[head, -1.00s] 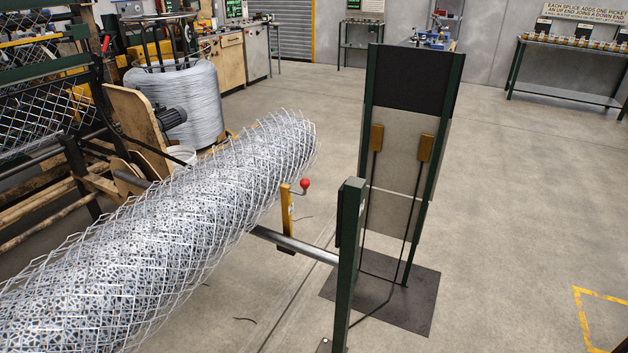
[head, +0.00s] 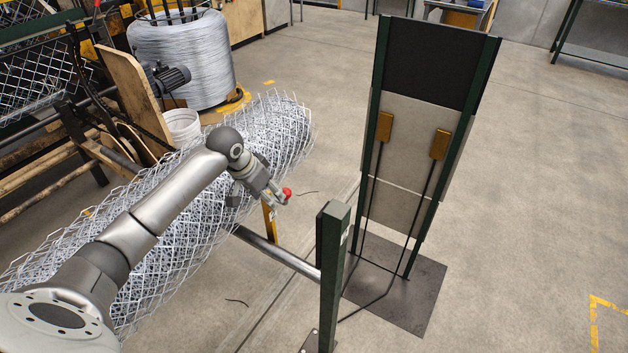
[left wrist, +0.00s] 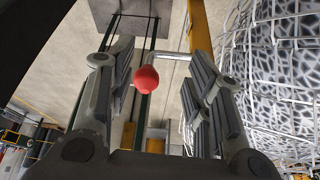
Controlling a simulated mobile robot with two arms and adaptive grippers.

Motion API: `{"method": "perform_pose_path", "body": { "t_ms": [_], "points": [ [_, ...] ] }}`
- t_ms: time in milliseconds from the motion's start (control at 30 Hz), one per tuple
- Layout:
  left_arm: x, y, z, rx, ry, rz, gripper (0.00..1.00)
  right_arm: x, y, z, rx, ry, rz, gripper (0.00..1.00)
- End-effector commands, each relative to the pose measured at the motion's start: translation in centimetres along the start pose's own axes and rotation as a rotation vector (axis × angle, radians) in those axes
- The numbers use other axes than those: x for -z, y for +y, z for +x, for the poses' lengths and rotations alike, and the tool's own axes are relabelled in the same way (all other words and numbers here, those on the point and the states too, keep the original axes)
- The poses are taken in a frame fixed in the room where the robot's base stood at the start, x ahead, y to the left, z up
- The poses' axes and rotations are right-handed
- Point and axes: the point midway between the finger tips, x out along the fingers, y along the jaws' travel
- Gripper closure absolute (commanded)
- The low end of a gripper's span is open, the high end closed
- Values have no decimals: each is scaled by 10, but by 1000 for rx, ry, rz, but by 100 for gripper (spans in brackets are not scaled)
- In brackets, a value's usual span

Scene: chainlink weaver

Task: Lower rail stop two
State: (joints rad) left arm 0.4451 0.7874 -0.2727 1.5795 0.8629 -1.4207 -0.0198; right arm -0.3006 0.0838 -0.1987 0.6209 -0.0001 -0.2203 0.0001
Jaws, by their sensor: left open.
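The rail stop is a yellow upright bar (head: 269,224) on the grey rail (head: 285,258), with a cranked handle ending in a red ball knob (head: 287,192). The fingers are open with gaps on both sides of the knob. The yellow bar (left wrist: 198,28) stands behind the right finger. My right gripper is not in view.
A large chain-link roll (head: 125,235) lies along the left, close under my left arm. A dark green post (head: 333,265) stands right of the stop. A tall panel frame (head: 425,150) stands behind it. The floor at right is clear.

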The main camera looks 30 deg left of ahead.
Motion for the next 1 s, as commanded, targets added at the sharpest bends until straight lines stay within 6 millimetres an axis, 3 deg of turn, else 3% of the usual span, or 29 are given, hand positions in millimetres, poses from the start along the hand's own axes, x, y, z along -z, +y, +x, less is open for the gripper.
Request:
{"method": "perform_pose_path", "body": {
  "t_ms": [33,100,233,700,1000],
  "points": [
    [9,0,-24,1,1,23,54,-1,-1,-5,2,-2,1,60],
    [14,1,-41,-4,-4,42,54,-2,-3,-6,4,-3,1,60],
    [15,3,-45,-11,-11,53,54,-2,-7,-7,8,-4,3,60],
    [15,4,36,-10,-10,50,54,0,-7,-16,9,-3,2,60],
    [14,3,58,-8,-8,51,54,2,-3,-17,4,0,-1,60]
  ]
}}
